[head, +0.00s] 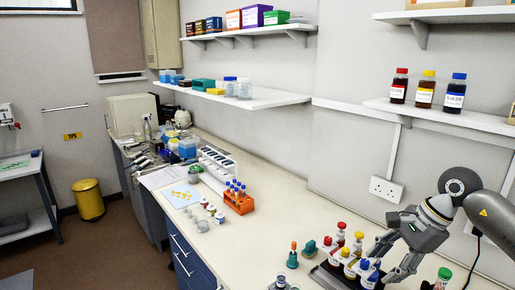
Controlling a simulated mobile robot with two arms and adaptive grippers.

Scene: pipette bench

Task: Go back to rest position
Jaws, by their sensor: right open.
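My right gripper (382,262) is in the lower right of the head view, on an arm that comes in from the right edge. Its fingers are spread and point down to the left. It is over the right end of a dark rack (325,272) of small bottles with red, yellow and blue caps. The blue-capped bottle (370,274) appears near or between the fingertips; whether they touch it I cannot tell. No object is seen lifted in the gripper. My left gripper is not in view.
A green-capped bottle (443,277) stands right of the gripper. Green and orange-topped pieces (292,256) stand left of the rack. An orange tube rack (239,203) is farther back. A wall shelf (450,118) with three bottles is above. The bench middle (290,215) is clear.

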